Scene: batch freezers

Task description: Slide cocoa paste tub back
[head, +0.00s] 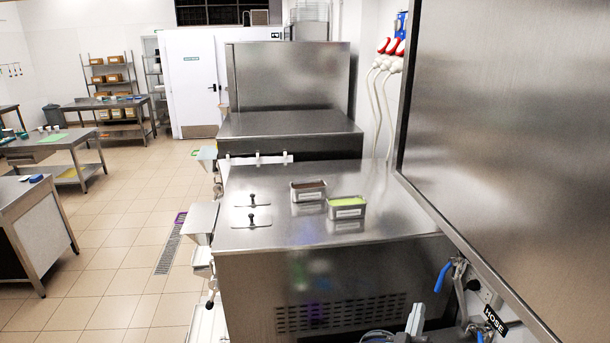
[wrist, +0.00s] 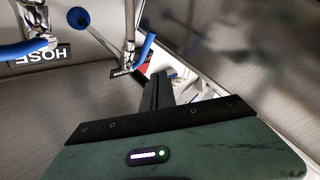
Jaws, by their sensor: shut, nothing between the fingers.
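The likely cocoa paste tub (head: 308,191) is a small metal tub with dark brown content and a white label too small to read. It stands upright on the steel top (head: 270,230) of the near freezer in the head view. A similar tub with bright green content (head: 347,208) stands just in front and to its right. My gripper (wrist: 157,92) shows in the wrist view as dark fingers beyond a green body. It is shut and empty, near blue-handled hose taps and away from the tubs. The wrist view shows neither tub.
Two flat lids with black knobs (head: 251,217) lie left of the tubs. A second freezer (head: 290,123) stands behind. A large steel panel (head: 510,130) fills the right. Blue-handled taps (head: 443,275) and a HOSE sign (head: 495,320) are at lower right. Steel around the tubs is bare.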

